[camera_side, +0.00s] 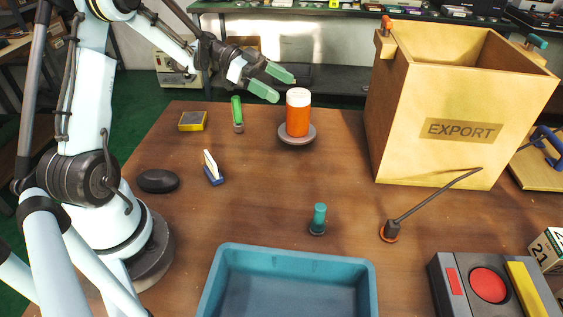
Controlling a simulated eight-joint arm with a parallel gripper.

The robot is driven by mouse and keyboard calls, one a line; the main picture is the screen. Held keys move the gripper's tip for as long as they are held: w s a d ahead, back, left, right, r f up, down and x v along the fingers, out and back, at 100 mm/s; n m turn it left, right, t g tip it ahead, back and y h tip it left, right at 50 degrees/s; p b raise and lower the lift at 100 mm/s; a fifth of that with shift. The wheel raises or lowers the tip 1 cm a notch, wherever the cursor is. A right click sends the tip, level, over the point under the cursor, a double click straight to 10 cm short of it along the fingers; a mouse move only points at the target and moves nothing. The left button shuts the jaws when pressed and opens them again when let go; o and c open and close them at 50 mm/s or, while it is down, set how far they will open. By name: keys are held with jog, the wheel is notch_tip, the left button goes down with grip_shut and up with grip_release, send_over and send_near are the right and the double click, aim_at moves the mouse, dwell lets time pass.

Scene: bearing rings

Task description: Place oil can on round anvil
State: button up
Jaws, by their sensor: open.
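An orange can with a white top (297,113), which looks like the oil can, stands upright on a low round grey disc (297,141), which looks like the round anvil, at the back middle of the table. My gripper (284,89) has two green fingers spread apart with nothing between them. It is up and to the left of the can's white top in the picture. The fingertips come close to the can, but I cannot tell the exact gap in depth.
A large EXPORT box (409,142) stands at the back right. A blue tray (294,252) is in front. A teal-handled piece (318,219), a long-rod tool (390,231) and a red-button panel (488,286) lie around. Brown table between is mostly clear.

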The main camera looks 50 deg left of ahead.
jog(key=v, duration=0.5)
jog(key=s+d+r+n+g+y, duration=0.2)
jog(key=d+n+y, duration=0.3)
jog(key=d, duration=0.5)
jog(key=s+d+f+n+t+y, duration=0.2)
jog(key=s+d+n+y, duration=0.4)
jog(key=s, duration=0.4)
jog(key=shift+d+n+y, duration=0.3)
jog(key=shift+n, duration=0.2)
